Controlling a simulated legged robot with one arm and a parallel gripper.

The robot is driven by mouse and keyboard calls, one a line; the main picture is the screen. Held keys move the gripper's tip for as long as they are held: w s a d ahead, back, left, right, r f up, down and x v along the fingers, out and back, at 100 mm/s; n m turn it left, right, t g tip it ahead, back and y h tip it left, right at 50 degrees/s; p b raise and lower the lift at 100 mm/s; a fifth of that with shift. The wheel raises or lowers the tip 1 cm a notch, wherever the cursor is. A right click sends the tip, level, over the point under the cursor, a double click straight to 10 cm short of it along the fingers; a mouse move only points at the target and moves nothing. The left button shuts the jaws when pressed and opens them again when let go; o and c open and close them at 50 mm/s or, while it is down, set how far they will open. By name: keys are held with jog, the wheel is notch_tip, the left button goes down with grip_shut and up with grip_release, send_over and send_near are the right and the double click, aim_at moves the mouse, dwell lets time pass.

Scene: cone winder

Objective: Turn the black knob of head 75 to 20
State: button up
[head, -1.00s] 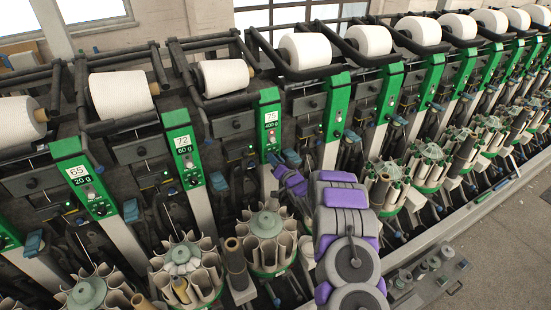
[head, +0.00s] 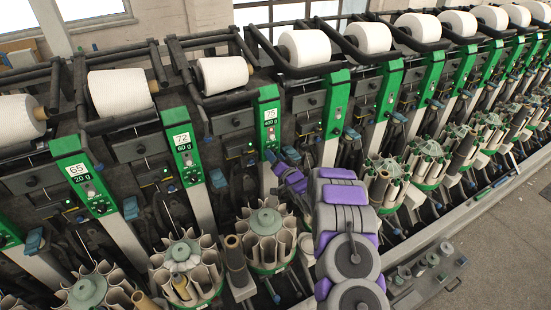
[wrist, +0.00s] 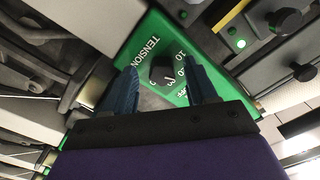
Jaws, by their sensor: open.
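Head 75 has a green panel (head: 268,112) labelled 75 and 400 g. In the wrist view its green plate (wrist: 150,40) reads TENSION, with a 10 and other partly hidden marks beside the black knob (wrist: 161,71). The knob has a light pointer mark; its exact setting is too small to read. My gripper (wrist: 162,64) is open, with one blue finger on each side of the knob. I cannot tell whether either finger touches it. In the head view my gripper (head: 271,157) is at the lower end of the head 75 panel, and the knob is not clearly visible.
Neighbouring heads 72 (head: 182,142) and 65 (head: 82,172) stand to the left, with similar panels. White yarn cones (head: 304,49) line the top. Round bobbin magazines (head: 264,222) stand below. A green light (wrist: 241,44) and other dark knobs (wrist: 303,72) show in the wrist view.

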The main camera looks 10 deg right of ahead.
jog(key=shift+s, duration=0.1)
jog(key=p+v, duration=0.1)
jog(key=v, duration=1.6)
jog(key=s+d+r+n+g+h+b, duration=0.1)
jog(key=s+r+g+h, duration=0.2)
jog(key=s+r+g, duration=0.4)
jog(key=s+d+r+n+g+h+b, duration=0.1)
jog(key=s+d+r+n+g+h, duration=0.2)
jog(key=s, duration=0.7)
jog(key=s+a+r+g, duration=0.2)
jog(key=s+a+g, duration=0.1)
jog(key=s, duration=0.7)
jog(key=s+a+r+g+b, duration=0.1)
jog(key=s+a+r+g, duration=0.1)
jog(key=s, duration=0.9)
jog(key=s+a+r+g, duration=0.2)
jog(key=s+a+g, duration=0.2)
jog(key=s, duration=0.7)
jog(key=shift+s+a+b, duration=0.15)
jog(key=shift+a+b, duration=0.05)
jog(key=shift+b, duration=0.2)
